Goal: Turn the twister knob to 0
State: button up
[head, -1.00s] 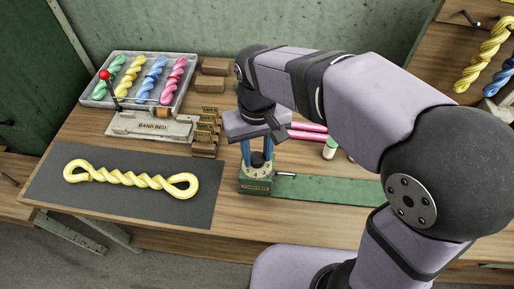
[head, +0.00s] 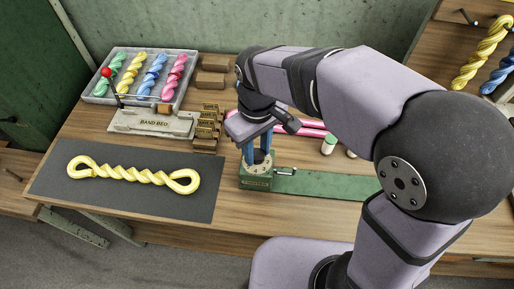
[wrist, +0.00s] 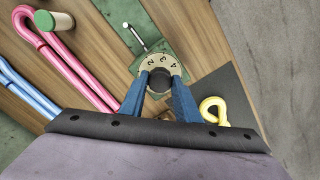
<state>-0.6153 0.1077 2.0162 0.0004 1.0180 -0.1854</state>
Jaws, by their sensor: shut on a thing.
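The twister is a green block (head: 256,183) with a long green plate (head: 335,186) at the table's front; a pale numbered dial sits on its top. In the wrist view the dial (wrist: 164,62) shows the numerals 2, 3 and 4 on its visible arc; the rest is hidden by my fingers. The dark round knob (wrist: 159,80) stands at the dial's middle. My gripper (head: 258,158) points down over the twister, its blue fingers shut on the knob from both sides. I cannot tell which numeral the knob points to.
A yellow twisted skein (head: 134,174) lies on a dark mat (head: 150,204) to the left. A band bed (head: 152,123) with a red-balled lever, a tray of coloured twists (head: 138,101) and brown blocks stand behind.

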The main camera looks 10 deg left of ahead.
aim_at(257, 154)
jog(key=o, duration=1)
jog(key=shift+o, duration=0.2)
jog(key=shift+r+b, duration=0.3)
jog(key=shift+r, duration=3.4)
jog(key=s+d+f+m, duration=0.1)
jog(key=d+f+m, duration=0.2)
jog(key=d, duration=0.3)
jog(key=s+d+f+m+p, duration=0.1)
jog(key=s+d+f+m, duration=0.1)
jog(key=d+f, duration=0.3)
jog(key=s+d+f+m+p, duration=0.1)
jog(key=s+d+f+m, duration=0.1)
jog(key=d, duration=0.6)
jog(key=shift+s+d+f+m, duration=0.1)
jog(key=shift+f+m, duration=0.35)
jog(key=shift+f, duration=0.1)
jog(key=shift+s+d+f+m, duration=0.1)
jog(key=shift+f+m, duration=0.35)
jog(key=shift+f, duration=0.05)
jog(key=shift+s+d+f, duration=0.25)
jog(key=shift+s, duration=0.05)
